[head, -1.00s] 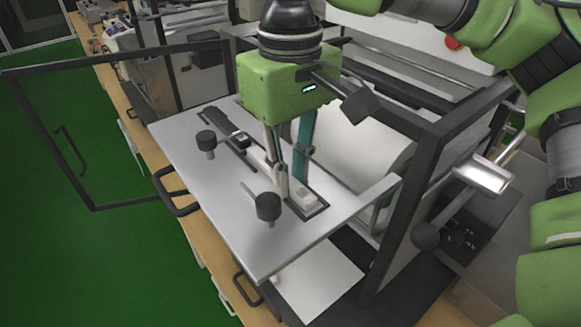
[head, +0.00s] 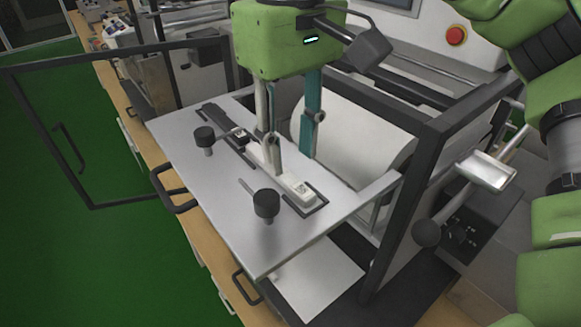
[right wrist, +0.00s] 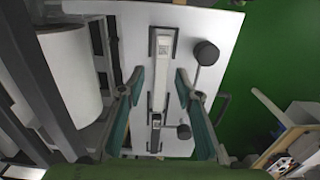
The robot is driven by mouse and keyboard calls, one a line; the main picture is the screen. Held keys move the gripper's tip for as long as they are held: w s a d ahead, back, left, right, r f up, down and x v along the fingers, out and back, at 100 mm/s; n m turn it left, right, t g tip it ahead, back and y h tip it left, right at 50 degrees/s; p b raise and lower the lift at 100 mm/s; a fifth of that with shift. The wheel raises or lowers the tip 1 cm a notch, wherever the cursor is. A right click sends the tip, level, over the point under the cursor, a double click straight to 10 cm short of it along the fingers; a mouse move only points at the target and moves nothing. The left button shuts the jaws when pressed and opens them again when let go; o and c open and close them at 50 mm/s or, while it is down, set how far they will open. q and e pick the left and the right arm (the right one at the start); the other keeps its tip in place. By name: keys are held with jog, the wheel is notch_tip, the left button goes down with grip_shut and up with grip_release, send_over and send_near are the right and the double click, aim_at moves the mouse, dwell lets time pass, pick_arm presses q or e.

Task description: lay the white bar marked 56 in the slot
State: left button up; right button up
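The white bar (head: 300,190) lies along the slot (head: 322,205) on the metal plate, its near end inside the dark corner bracket. In the right wrist view the bar (right wrist: 161,62) runs lengthwise between dark brackets and looks aligned with them. I cannot read the number, and cannot tell whether the bar is fully seated. My right gripper (head: 292,148) is above the bar, pointing down; its near finger hides part of the bar in the head view. In the right wrist view its fingers (right wrist: 160,75) are apart on either side of the bar, holding nothing. My left gripper is not in view.
Two black knob clamps (head: 204,138) (head: 266,204) stand on the left side of the metal plate (head: 215,185), clear of the bar. A large white roll (head: 355,140) and a dark frame post (head: 405,210) stand on the right. An open door frame (head: 80,205) is at left.

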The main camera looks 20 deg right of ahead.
aim_at(290, 178)
notch_tip(290, 178, up, 8)
jog(key=shift+p, duration=0.35)
jog(key=shift+a, duration=0.1)
